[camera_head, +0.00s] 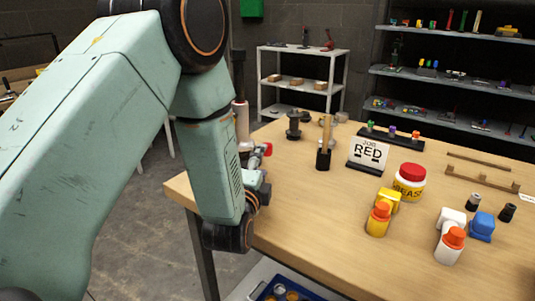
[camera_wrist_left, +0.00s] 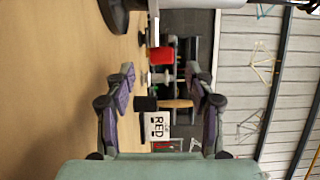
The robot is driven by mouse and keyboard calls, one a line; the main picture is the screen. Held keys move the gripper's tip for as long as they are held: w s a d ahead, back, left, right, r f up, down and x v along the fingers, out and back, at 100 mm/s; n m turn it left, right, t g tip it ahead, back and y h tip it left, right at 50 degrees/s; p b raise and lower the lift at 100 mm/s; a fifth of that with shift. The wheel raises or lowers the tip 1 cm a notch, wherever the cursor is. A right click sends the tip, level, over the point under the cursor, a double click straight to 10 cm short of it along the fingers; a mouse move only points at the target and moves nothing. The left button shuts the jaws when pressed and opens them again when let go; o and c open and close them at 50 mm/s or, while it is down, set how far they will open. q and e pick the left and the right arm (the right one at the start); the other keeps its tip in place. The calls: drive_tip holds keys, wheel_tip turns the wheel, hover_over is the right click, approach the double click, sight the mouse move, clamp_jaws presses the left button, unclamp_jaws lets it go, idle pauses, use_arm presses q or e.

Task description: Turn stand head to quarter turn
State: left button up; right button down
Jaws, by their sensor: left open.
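The stand shows partly behind my left arm in the head view, as an upright post with a pale sleeve (camera_head: 241,120). I cannot tell the head's angle. My left gripper (camera_wrist_left: 162,80) is open, its fingers apart with nothing clearly between them. My forearm hides most of it in the head view. My right gripper is out of view.
The wooden table (camera_head: 330,230) holds a RED sign (camera_head: 369,154), a black holder with a wooden stick (camera_head: 325,145), a grease tub (camera_head: 409,182), an orange-capped yellow bottle (camera_head: 379,218) and an orange-capped white bottle (camera_head: 449,246). Shelves stand behind. The table's near middle is clear.

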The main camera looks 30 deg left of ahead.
sight(265, 155)
use_arm(q)
drive_tip(key=shift+w+r, duration=0.2)
drive_tip(key=shift+w, duration=0.35)
drive_tip(key=b+x, duration=0.1)
drive_tip(key=x, duration=0.4)
drive_tip(key=shift+a+f, duration=0.1)
drive_tip(key=shift+f, duration=0.1)
drive_tip(key=shift+w+r, duration=0.2)
drive_tip(key=shift+w, duration=0.3)
drive_tip(key=shift+a, duration=0.1)
drive_tip(key=shift+w+f, duration=0.1)
drive_tip(key=shift+c, duration=0.3)
clamp_jaws()
